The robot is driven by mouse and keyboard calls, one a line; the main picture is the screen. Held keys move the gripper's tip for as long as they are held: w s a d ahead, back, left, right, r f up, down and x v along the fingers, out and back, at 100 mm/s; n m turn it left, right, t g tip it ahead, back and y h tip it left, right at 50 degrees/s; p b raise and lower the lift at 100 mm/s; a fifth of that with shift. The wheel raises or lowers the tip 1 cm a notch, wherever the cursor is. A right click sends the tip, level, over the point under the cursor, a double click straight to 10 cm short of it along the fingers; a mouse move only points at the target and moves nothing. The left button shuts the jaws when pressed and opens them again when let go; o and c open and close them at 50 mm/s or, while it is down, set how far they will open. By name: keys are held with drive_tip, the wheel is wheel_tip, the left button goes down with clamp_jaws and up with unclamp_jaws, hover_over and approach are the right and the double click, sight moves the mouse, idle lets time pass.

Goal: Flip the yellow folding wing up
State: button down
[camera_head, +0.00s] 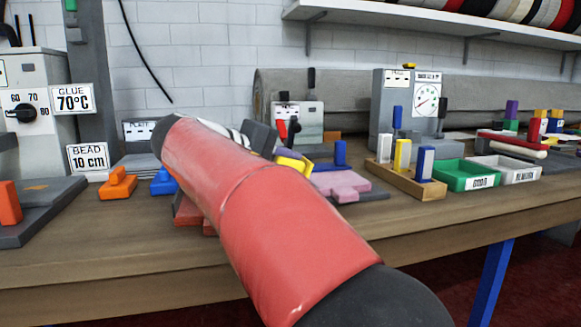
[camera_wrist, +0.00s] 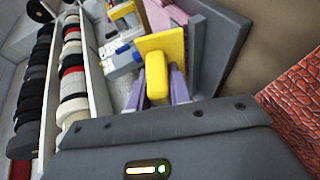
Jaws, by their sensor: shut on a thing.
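The yellow folding wing (camera_wrist: 162,43) is a flat yellow plate with a raised yellow grip block (camera_wrist: 157,76) on it. It fills the upper middle of the wrist view, next to a grey plate (camera_wrist: 215,45). My gripper (camera_wrist: 158,88) is shut on the grip block, with a purple finger on either side of it. In the head view part of the wing (camera_head: 293,165) shows as a small slanted yellow piece just past my red arm. My arm hides most of the gripper and the fixture there. The wing's exact angle and its hinge cannot be made out.
A pink block (camera_head: 342,185) and a blue upright tab (camera_head: 340,153) stand close to the right of the wing. Further right are a wooden rack (camera_head: 405,181), a green tray (camera_head: 467,175) and a white tray (camera_head: 505,168). Orange (camera_head: 117,184) and blue (camera_head: 163,182) pieces lie left of my arm.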

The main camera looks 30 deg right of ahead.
drive_tip(key=shift+w+a+f+h, duration=0.15)
drive_tip(key=shift+a+h, duration=0.1)
drive_tip(key=shift+h, duration=0.25)
drive_tip(key=c, duration=1.3)
unclamp_jaws()
drive_tip(key=v, duration=0.8)
drive_tip(key=shift+f, duration=0.1)
